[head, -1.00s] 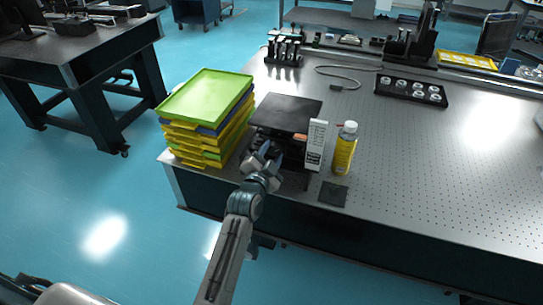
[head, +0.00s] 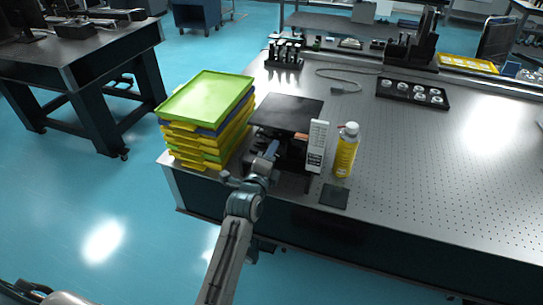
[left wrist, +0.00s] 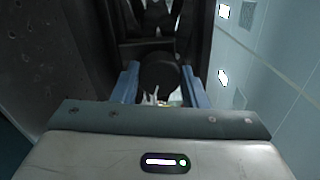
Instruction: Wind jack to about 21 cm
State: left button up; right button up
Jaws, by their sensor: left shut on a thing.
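The jack (head: 287,112) stands on the optical table near its front left corner, with a flat black top plate above dark linkage. A white scale card (head: 317,146) with printed marks stands upright at its right; its reading is too small to make out. My left gripper (head: 267,157) is at the front of the jack, below the top plate. In the left wrist view its two blue fingers (left wrist: 160,86) are shut on the jack's round black knob (left wrist: 160,72). The gripper partly hides the knob in the head view. My right gripper is not in view.
A stack of green, blue and yellow trays (head: 204,120) stands close to the jack's left. The table's right part (head: 440,150) is largely clear.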

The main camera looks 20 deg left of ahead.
pick_arm(q)
jog(key=shift+m+b, duration=0.35)
jog(key=shift+m, duration=3.45)
jog(key=o, duration=1)
